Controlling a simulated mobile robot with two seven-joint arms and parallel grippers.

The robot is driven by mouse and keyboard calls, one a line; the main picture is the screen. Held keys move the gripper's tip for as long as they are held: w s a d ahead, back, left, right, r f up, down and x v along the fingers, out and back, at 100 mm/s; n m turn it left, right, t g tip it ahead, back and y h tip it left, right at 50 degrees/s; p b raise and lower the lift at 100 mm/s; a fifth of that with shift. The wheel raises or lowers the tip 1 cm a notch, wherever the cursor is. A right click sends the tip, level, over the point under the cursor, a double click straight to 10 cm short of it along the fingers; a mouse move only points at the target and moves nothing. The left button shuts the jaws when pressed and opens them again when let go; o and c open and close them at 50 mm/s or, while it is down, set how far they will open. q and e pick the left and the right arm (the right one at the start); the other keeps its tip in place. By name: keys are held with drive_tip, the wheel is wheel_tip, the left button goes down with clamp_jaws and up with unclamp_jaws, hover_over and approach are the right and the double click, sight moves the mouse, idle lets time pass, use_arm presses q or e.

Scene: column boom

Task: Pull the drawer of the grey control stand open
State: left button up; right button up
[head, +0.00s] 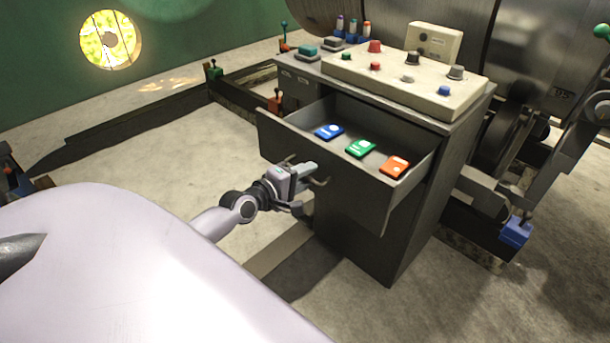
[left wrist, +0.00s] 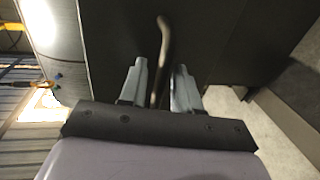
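The grey control stand (head: 350,225) stands right of centre in the head view. Its drawer (head: 400,192) is pulled out, with its inside showing. A blue card (head: 328,131), a green card (head: 360,148) and an orange card (head: 395,167) lie in it. My left gripper (head: 306,172) is at the bar handle (head: 321,182) on the drawer front. In the left wrist view the handle (left wrist: 164,45) runs between the two fingers of my left gripper (left wrist: 161,78), which stand apart with gaps beside the bar. My right gripper is not in view.
A cream control panel (head: 400,85) with knobs and buttons sits on the stand's top. Large metal machinery (head: 550,60) stands behind and to the right. A blue block (head: 515,232) is low at the right. The concrete floor (head: 150,160) left of the stand is mostly clear.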

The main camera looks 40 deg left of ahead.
use_arm(q)
drive_tip(key=shift+s, duration=0.1)
drive_tip(key=v, duration=0.6)
drive_tip(key=shift+s+p, duration=0.4)
drive_tip(key=shift+p, duration=0.05)
drive_tip(key=shift+r, duration=0.15)
drive_tip(key=s+d+f+m+g+p, duration=0.2)
drive_tip(key=s+d+f+m+p, duration=0.1)
drive_tip(key=s+d+m, duration=0.4)
drive_tip(key=s+d+f+m+g+p, duration=0.3)
drive_tip(key=s+d+m, duration=0.5)
drive_tip(key=d+m, duration=0.4)
drive_tip(key=shift+s+d+m+h+p, duration=0.3)
drive_tip(key=shift+h+p, duration=0.1)
drive_tip(key=shift+p, duration=0.4)
drive_tip(key=shift+w+a+f, duration=0.1)
